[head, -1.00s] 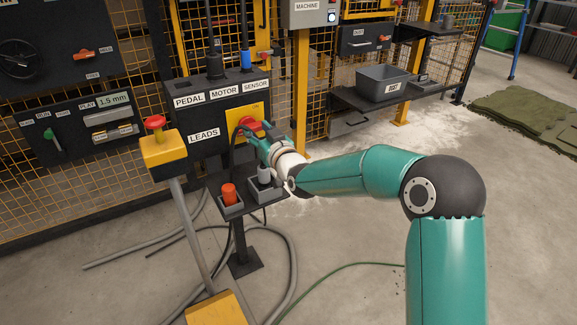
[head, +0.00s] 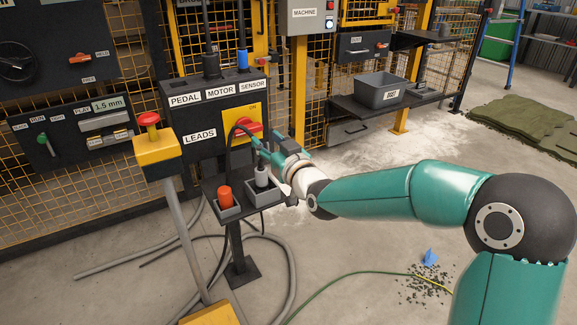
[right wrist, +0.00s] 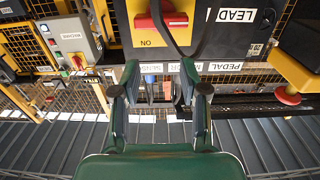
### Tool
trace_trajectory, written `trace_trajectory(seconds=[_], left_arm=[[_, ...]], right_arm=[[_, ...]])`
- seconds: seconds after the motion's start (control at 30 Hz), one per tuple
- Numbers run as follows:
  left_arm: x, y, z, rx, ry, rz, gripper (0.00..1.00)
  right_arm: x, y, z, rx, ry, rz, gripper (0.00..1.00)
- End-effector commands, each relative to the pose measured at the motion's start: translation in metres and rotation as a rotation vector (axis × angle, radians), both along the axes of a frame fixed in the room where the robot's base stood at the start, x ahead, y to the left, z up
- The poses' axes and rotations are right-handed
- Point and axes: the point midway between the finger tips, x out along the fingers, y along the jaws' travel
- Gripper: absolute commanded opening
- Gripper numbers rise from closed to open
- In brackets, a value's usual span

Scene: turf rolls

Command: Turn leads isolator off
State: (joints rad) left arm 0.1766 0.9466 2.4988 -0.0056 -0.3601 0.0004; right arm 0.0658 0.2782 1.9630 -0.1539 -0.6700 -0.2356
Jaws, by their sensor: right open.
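The leads isolator is a red handle (head: 245,127) on a yellow plate (head: 252,108) marked ON, on the right of the dark LEADS box (head: 200,140). In the right wrist view, which is upside down, the red handle (right wrist: 161,20) lies roughly crosswise, with a dark cable across it. My right gripper (head: 264,150) is just below and right of the handle, in front of the box. In the right wrist view its fingers (right wrist: 160,82) are apart with nothing between them, and the handle is beyond the tips. My left gripper is not in view.
A grey plug (head: 262,174) and an orange plug (head: 225,194) sit in holders on a small shelf below the box. A red-topped yellow pedestal (head: 155,147) stands at left. Hoses lie on the floor. A grey bin (head: 380,90) stands on a shelf behind.

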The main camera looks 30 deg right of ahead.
Motion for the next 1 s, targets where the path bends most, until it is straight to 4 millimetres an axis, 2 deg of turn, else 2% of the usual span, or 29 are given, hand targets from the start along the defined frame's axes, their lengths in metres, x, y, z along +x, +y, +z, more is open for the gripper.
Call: trace_trajectory(seconds=[1.0], left_arm=[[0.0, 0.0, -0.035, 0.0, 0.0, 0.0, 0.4]], right_arm=[[-0.072, -0.002, -0.001, 0.0, 0.0, 0.0, 0.44]])
